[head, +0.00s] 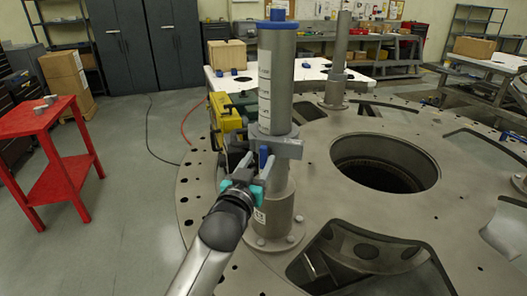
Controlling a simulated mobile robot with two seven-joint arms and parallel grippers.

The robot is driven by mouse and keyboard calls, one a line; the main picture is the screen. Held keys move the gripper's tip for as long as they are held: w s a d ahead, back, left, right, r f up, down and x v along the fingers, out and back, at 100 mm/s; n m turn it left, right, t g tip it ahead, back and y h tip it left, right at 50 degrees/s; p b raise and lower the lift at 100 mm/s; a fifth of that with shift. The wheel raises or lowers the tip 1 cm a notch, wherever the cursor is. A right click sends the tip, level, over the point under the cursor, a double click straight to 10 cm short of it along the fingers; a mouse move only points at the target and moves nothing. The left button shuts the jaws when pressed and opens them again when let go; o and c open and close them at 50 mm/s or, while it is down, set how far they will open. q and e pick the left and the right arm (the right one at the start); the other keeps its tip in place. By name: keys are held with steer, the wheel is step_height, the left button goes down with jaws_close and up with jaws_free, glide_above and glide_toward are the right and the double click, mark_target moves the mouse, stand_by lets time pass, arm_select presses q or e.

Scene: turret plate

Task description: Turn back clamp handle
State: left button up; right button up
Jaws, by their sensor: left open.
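A grey metal post (278,95) with a blue cap stands upright on the turret plate (205,200). A grey clamp (287,147) grips around the post at mid-height. A blue clamp handle (263,155) sticks up at the clamp's near left side. My left gripper (256,168), with teal parts at its finger bases, is just below and beside the handle, in front of the post. Its fingers are apart and point away from me toward the clamp. I cannot tell whether a finger touches the handle. My right gripper is not in view.
A yellow and dark device (226,118) sits close left of the post. A large round hole (385,163) and a cut-out (370,258) open in the plate to the right. A second post (339,60) stands behind. A red table (45,118) stands at the left, with clear floor between.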

mark_target(263, 154)
arm_select(q)
steer(key=shift+x, duration=2.25)
jaws_close()
